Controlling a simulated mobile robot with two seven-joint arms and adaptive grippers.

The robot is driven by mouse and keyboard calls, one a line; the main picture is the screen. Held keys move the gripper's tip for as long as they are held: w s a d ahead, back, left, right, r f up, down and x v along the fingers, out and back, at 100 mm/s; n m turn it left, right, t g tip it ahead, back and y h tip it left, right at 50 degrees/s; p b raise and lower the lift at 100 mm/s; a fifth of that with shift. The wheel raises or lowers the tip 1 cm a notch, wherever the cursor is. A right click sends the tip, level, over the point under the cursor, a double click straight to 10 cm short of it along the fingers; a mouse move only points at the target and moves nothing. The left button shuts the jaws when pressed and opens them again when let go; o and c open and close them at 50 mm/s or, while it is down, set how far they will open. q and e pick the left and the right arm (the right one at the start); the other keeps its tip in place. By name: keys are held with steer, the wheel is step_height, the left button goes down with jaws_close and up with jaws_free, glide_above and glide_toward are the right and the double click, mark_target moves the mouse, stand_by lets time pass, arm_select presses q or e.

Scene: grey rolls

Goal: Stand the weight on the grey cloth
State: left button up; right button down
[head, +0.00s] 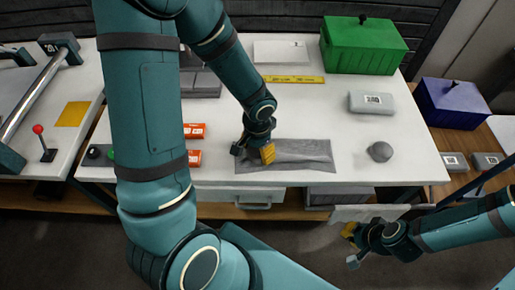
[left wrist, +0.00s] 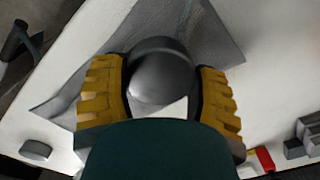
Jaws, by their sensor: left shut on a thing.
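The grey cloth (head: 305,154) lies flat, with creases, near the front edge of the white table. It also shows in the left wrist view (left wrist: 215,32). My left gripper (head: 253,153) points down over the cloth's left part. In the left wrist view its yellow fingers (left wrist: 160,100) are shut on the weight (left wrist: 160,72), a dark grey rounded thing.
A grey round thing (head: 380,151) stands right of the cloth. Two orange boxes (head: 194,131) lie left of it.

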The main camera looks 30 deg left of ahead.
mark_target(257, 150)
arm_select(q)
steer(key=shift+f+b, duration=0.4)
steer(key=o, duration=1.2)
steer(key=shift+o, duration=0.2)
steer(key=shift+r, duration=0.15)
steer(key=shift+r+p, duration=0.25)
steer(key=shift+p, duration=0.15)
step_height(257, 150, up, 12)
steer(key=p, duration=0.4)
steer(key=shift+r, duration=0.25)
